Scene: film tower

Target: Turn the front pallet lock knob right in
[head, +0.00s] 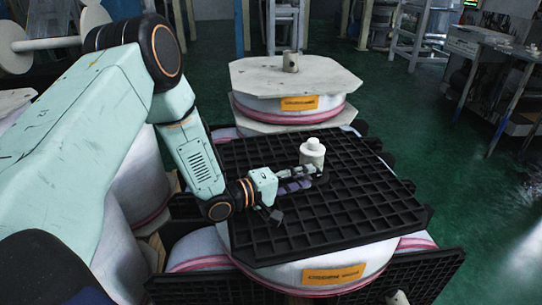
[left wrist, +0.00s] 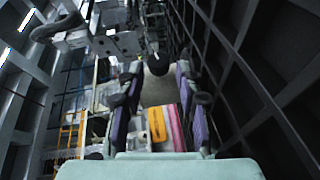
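A pale knob (head: 312,154) with a round cap stands upright on the black grid pallet (head: 345,215), which lies flat on a wrapped film roll (head: 305,275). My left gripper (head: 298,176) is low over the pallet, its fingers reaching from the left to the lower part of the knob. In the left wrist view its two purple-padded fingers (left wrist: 160,95) are apart. My right gripper is not in view.
Behind stands another roll under a pale eight-sided board (head: 293,75) with a short grey stub (head: 290,61). More wrapped rolls are at the left.

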